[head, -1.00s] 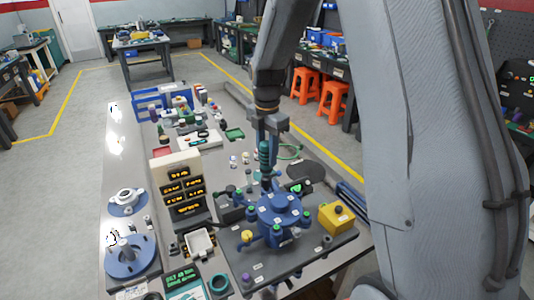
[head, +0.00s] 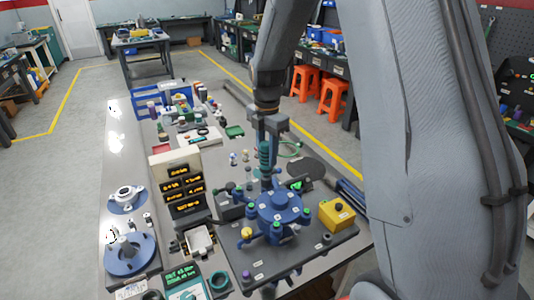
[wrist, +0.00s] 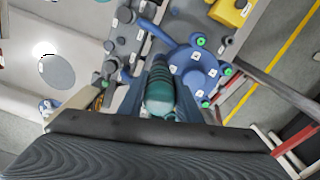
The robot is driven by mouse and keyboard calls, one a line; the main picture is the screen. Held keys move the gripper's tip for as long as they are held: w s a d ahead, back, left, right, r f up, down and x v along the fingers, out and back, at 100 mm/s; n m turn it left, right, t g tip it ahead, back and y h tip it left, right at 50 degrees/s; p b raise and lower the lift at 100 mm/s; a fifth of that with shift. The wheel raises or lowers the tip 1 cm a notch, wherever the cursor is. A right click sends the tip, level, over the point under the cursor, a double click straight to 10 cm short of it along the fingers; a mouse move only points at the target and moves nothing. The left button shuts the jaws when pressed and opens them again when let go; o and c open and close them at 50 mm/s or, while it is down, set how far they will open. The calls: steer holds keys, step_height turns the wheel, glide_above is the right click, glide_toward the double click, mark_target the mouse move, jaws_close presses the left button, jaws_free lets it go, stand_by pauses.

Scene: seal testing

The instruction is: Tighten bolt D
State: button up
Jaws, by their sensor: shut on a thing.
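My gripper (head: 266,138) is shut on a green-handled tool (head: 264,155), held upright over the back-left side of the blue round fixture (head: 281,204). In the wrist view the green handle (wrist: 159,92) sits between the fingers, and the blue fixture (wrist: 183,28) lies just beyond. Bolts with green rings stand on the fixture's arms; one (wrist: 201,41) shows clearly in the wrist view. The small white labels are too small to read, so I cannot tell which bolt is D. The tool's lower end is hidden in the wrist view, and I cannot tell whether it touches a bolt.
Lit displays (head: 183,187) and blue flanged parts (head: 130,254) are to the left.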

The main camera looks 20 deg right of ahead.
mark_target(267, 143)
steer(key=shift+f, duration=0.3)
stand_by(1.1)
steer(key=shift+r+p, duration=1.85)
steer(key=shift+r, duration=0.7)
steer(key=shift+s, duration=0.1)
